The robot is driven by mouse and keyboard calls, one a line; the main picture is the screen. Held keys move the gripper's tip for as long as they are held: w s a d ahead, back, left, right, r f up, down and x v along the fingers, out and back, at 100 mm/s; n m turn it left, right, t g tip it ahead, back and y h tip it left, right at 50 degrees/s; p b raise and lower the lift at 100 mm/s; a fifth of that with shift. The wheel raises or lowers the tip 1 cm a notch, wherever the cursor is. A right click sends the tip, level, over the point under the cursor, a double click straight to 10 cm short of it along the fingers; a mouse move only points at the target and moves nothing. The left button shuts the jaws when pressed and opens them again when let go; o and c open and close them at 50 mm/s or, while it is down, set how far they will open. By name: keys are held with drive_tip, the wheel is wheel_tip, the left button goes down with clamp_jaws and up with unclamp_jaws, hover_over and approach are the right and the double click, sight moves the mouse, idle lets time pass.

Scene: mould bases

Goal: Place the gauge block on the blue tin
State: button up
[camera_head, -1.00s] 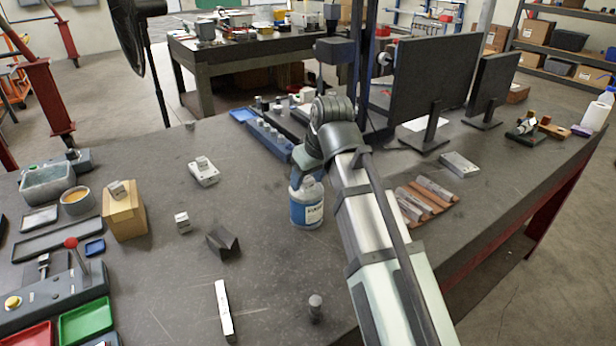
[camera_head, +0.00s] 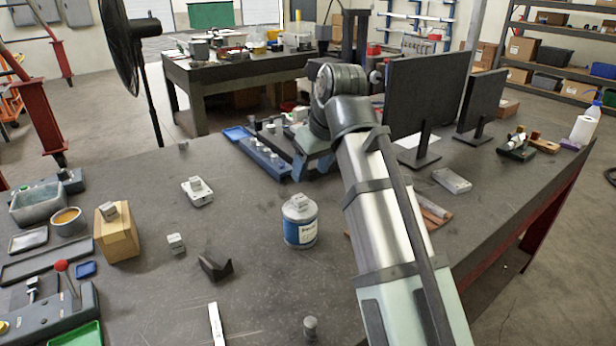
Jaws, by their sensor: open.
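The blue tin (camera_head: 299,229), with a white label and pale lid, stands upright on the dark bench. A small grey block (camera_head: 299,202), apparently the gauge block, rests on its lid. My gripper (camera_head: 313,168) is open, behind and slightly right of the tin, apart from the block. My arm partly hides its fingers.
A dark V-shaped block (camera_head: 214,266) and a small grey cylinder (camera_head: 310,327) stand in front of the tin. A blue rack (camera_head: 264,156) lies behind it. Monitors (camera_head: 425,105) stand behind right.

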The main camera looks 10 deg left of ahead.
drive_tip(key=shift+s+d+r, duration=0.2)
drive_tip(key=shift+r, duration=0.45)
